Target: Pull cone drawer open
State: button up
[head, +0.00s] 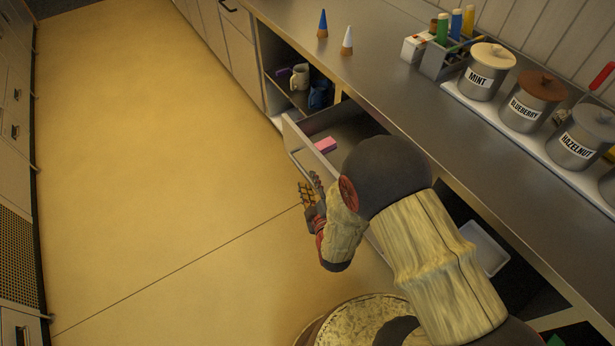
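A drawer (300,141) under the steel counter stands partly pulled out. Its pale front faces the floor on the left, and a small pink block lies inside. I cannot tell from a label whether this is the cone drawer. My gripper (309,190) is just outside the drawer front, near its lower part in the picture. My arm hides part of the drawer and its front. The fingers are small and dark, so I cannot tell whether they are open or shut, or touching the handle.
The counter (400,95) carries a blue-tipped cone (322,25), a white-tipped cone (347,42), a caddy of bottles (440,63), and lidded wells labelled mint (486,73), blueberry (532,103) and hazelnut (582,138). An open cupboard holds a mug (299,77). The yellow floor (150,180) is clear.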

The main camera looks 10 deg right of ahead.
jog(key=v, duration=0.8)
jog(key=w+r+m+g, duration=0.2)
jog(key=r+m+g, duration=0.1)
jog(key=r, duration=0.5)
jog(key=w+r+m+g, duration=0.2)
jog(key=r+m, duration=0.1)
jog(key=r, duration=0.5)
jog(key=s+d+r+m+g, duration=0.2)
jog(key=s+r, duration=0.4)
jog(key=s, duration=0.4)
jog(key=s+d+r+m+g+p, duration=0.1)
jog(key=s+d+r+m+g, duration=0.2)
jog(key=s+r, duration=0.4)
jog(key=s, duration=0.4)
jog(key=shift+m, duration=0.4)
